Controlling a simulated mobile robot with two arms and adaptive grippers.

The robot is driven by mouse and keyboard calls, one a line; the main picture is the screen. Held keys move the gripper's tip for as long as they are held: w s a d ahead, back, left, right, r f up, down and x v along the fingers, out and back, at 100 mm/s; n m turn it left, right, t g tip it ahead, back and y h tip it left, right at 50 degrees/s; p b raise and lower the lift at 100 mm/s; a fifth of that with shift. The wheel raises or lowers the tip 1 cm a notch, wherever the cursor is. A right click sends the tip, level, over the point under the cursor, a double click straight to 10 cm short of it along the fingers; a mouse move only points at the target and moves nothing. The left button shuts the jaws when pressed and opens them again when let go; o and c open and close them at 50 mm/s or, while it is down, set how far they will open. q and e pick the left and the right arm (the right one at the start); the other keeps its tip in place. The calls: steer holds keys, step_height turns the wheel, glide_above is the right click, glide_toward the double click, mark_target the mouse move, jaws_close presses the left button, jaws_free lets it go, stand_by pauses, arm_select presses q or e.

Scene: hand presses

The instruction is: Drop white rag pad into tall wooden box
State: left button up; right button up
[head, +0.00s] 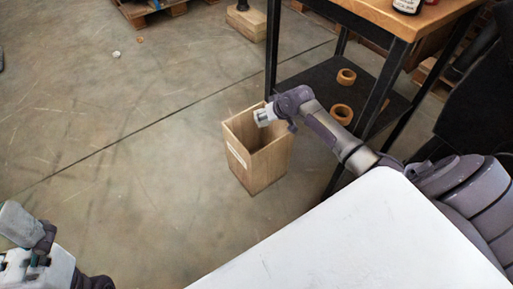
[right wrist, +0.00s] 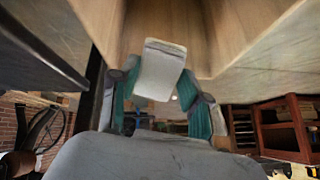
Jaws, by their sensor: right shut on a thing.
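The tall wooden box (head: 262,165) stands open-topped on the floor in the middle of the head view. My right arm reaches over its rim from the right. My right gripper (head: 271,113) is at the box's opening, shut on the white rag pad (head: 262,119). In the right wrist view the pad (right wrist: 159,70) sits between the teal-lined fingers of the gripper (right wrist: 158,92), with wooden box walls (right wrist: 245,25) around it. How deep the pad reaches inside is hard to tell. My left gripper (head: 28,232) is at the lower left, its jaws unclear.
A workbench (head: 420,20) with dark legs stands right of the box; two tan rings (head: 341,113) lie on its lower shelf. Pallets (head: 150,10) and a wooden block (head: 246,22) are at the back. Open floor lies left of the box.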

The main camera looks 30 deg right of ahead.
step_height(320, 180, down, 3)
steer(key=shift+r+b, duration=0.15)
steer(key=shift+b, duration=0.65)
steer(key=o, duration=1.1)
steer(key=v, duration=1.2)
steer(key=shift+r, duration=0.1)
